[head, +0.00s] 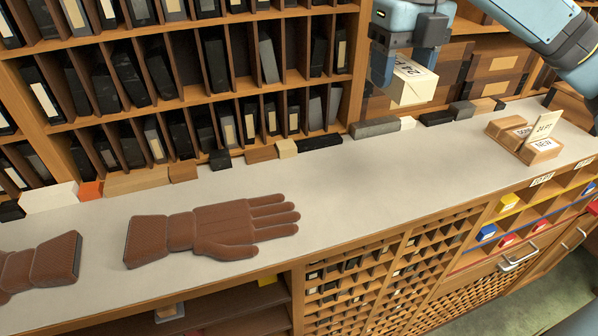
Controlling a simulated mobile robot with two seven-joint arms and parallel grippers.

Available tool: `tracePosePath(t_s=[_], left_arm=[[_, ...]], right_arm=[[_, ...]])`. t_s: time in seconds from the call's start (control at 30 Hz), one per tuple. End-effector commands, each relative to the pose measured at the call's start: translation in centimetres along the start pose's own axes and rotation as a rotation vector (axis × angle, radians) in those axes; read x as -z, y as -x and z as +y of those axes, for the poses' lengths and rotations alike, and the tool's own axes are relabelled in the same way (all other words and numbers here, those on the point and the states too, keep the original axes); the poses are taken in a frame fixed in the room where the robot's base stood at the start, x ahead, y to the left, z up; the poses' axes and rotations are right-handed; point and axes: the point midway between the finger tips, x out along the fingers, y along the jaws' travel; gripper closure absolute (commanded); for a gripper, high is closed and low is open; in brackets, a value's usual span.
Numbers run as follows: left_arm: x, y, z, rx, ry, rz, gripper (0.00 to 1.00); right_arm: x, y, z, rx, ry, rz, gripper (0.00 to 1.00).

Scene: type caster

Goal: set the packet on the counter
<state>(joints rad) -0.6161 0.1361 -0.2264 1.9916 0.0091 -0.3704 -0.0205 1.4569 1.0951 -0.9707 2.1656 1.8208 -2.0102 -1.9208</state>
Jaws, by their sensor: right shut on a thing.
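The packet (413,84) is a cream paper-wrapped block with dark lettering on its label. My right gripper (402,66) comes in from the upper right and is shut on the packet. It holds the packet in the air above the back part of the counter, apart from the surface. The counter (352,178) is a long pale grey top that runs across the view. My left gripper is not in view.
A brown glove (215,230) lies on the counter, with another at the left edge. Several small blocks line the counter's back edge below the shelves (205,90). Wooden boxes with label cards (541,148) stand at right. The counter's middle is clear.

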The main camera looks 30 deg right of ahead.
Motion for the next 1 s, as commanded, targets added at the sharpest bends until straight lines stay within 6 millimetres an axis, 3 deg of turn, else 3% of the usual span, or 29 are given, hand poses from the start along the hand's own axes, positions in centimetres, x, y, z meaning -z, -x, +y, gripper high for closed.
tracePosePath(t_s=[0.17, 0.8, 1.0], left_arm=[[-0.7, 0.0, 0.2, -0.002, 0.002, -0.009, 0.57], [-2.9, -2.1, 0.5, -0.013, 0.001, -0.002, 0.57], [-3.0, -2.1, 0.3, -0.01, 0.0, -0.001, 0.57]], right_arm=[[0.0, -0.7, 0.0, -0.001, 0.0, 0.001, 0.88], [0.1, -13.3, 0.0, -0.001, 0.0, 0.004, 0.88], [0.0, -15.4, 0.0, 0.0, -0.001, -0.001, 0.88]])
